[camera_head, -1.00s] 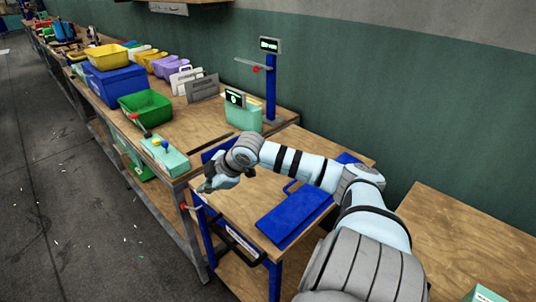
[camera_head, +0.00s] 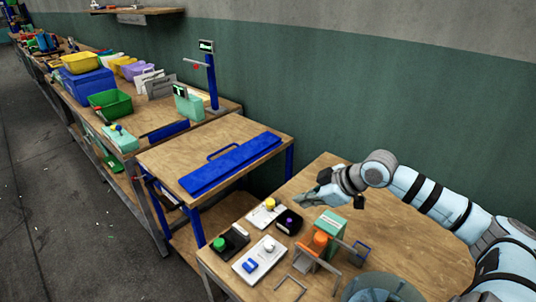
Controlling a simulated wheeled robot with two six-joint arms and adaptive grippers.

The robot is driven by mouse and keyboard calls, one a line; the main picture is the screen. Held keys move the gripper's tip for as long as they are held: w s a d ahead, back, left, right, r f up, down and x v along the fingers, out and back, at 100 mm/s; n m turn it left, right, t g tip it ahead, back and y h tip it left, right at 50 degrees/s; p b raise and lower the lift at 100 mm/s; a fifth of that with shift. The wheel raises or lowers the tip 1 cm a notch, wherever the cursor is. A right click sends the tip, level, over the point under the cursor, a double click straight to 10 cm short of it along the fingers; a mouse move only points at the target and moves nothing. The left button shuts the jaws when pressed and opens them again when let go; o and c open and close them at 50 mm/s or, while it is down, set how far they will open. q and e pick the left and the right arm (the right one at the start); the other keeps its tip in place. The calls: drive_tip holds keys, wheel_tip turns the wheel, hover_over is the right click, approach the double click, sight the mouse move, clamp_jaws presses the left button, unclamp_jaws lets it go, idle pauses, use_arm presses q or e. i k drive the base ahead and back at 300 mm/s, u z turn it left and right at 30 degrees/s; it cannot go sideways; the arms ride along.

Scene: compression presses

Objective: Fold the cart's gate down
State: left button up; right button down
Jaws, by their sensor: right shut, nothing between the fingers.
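The cart (camera_head: 165,160) has a wooden top and blue legs. Its blue gate panel (camera_head: 235,166), with a loop handle on its far side, lies flat on the top along the edge nearer to me. My right gripper (camera_head: 305,201) is shut and empty. It is to the right of the cart, above the near wooden table, apart from the gate. My left gripper is out of view.
The near table (camera_head: 325,168) bears a green button block (camera_head: 219,244), a white switch plate (camera_head: 258,258) and an orange-topped press (camera_head: 319,241). A long bench behind the cart holds a green bin (camera_head: 112,103) and a blue crate (camera_head: 88,86). Grey floor (camera_head: 60,210) lies open at left.

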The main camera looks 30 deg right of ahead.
sight(195, 181)
drive_tip(key=u, duration=0.5)
drive_tip(key=i, duration=0.45)
drive_tip(key=u, duration=0.55)
drive_tip(key=i, duration=1.05)
drive_tip(key=z, duration=0.9)
drive_tip(key=i, duration=0.7)
drive_tip(key=z, duration=0.6)
